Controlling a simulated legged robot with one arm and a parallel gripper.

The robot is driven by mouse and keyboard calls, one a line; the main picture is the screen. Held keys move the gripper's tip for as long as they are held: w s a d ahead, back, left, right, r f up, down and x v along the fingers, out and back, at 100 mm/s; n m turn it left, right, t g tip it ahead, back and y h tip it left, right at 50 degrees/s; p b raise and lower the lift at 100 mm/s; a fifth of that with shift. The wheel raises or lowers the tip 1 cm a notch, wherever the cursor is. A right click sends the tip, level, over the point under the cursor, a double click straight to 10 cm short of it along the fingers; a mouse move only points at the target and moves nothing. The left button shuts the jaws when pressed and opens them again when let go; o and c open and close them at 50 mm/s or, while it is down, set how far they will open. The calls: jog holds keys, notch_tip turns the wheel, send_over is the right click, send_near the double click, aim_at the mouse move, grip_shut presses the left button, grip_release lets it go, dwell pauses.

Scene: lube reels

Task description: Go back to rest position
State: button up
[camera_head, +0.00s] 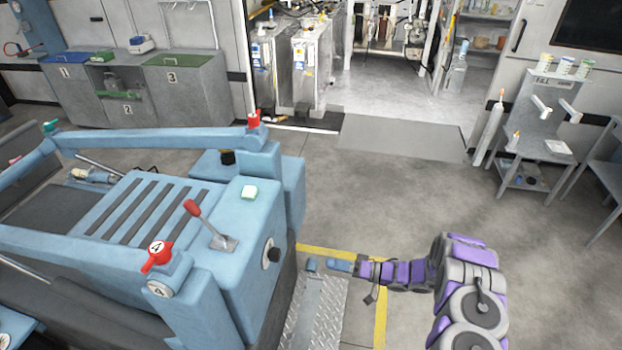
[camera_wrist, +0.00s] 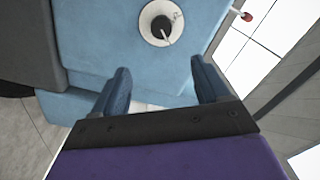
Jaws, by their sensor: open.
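My gripper (camera_head: 325,266) is at the end of my purple and grey arm, low and right of the blue machine (camera_head: 225,290) in the head view. In the wrist view my gripper (camera_wrist: 160,88) has its two blue fingers wide apart with nothing between them. The fingers point toward the blue side of the machine, where a round pale plate with a dark knob (camera_wrist: 160,24) shows beyond them. The same dark knob shows on the machine's right side in the head view (camera_head: 272,254). I cannot tell the exact gap between the fingers and the machine.
A red-handled lever (camera_head: 205,220) and a red valve handle marked 4 (camera_head: 157,256) stand on the machine. A metal tread plate (camera_head: 318,312) and yellow floor line lie below my gripper. A grey stand (camera_head: 540,115) is at the far right. Floor between is clear.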

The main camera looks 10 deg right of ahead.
jog(key=w+d+r+t+h, duration=0.2)
jog(key=w+d+r+h, duration=0.25)
jog(key=w, duration=0.25)
jog(key=w+d+r+t+h, duration=0.1)
jog(key=w+d+r+h, duration=0.3)
jog(key=w+d+h, duration=0.15)
jog(key=s+d+r+m+h, duration=0.1)
jog(key=s+d+r+h, duration=0.15)
jog(key=r+h, duration=0.35)
jog(key=s+d+r+m+h, duration=0.1)
jog(key=d+r+h, duration=0.25)
jog(key=r, duration=0.55)
jog(key=s+a+r+m+g+h, duration=0.1)
jog(key=s+a+r+g, duration=0.15)
jog(key=s, duration=0.65)
jog(key=s+a+r+m+g+h, duration=0.1)
jog(key=s+r+g, duration=0.25)
jog(key=s, duration=0.55)
jog(key=s+a+n+g+y, duration=0.1)
jog(key=s+a+g, duration=0.1)
jog(key=s+a, duration=0.3)
jog(key=s+a+r+g+y, duration=0.1)
jog(key=s+a, duration=0.5)
jog(key=s, duration=0.8)
jog(key=s+a+n+g+y, duration=0.1)
jog(key=s+a, duration=0.4)
jog(key=s, duration=0.5)
jog(key=shift+s+a+r+n+g+y, duration=0.15)
jog(key=shift+a+r+n+g+y, duration=0.2)
jog(key=shift+g+y, duration=0.55)
